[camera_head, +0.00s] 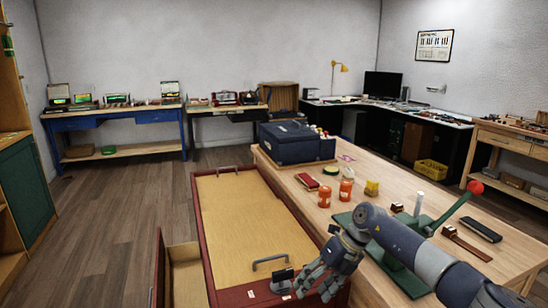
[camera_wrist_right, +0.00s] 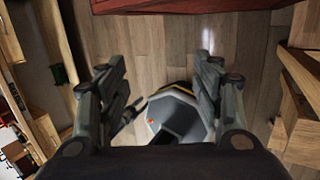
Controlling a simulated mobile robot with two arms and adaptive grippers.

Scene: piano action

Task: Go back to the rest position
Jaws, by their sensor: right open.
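My right gripper (camera_head: 305,284) hangs over the front right corner of the red-framed tray table (camera_head: 240,215) in the head view, its arm coming in from the lower right. In the right wrist view my right gripper (camera_wrist_right: 155,88) has its two fingers wide apart with nothing held between them. Behind the fingers are the wooden floor (camera_wrist_right: 165,50) and a grey rounded part that looks like my base. No left arm can be made out in the head view.
The wooden workbench (camera_head: 375,215) beside the arm carries a green press (camera_head: 400,255) with a red knob, orange jars (camera_head: 325,196) and a dark blue case (camera_head: 292,143). A metal handle (camera_head: 268,262) rises close to the gripper. Open floor (camera_head: 110,215) lies left.

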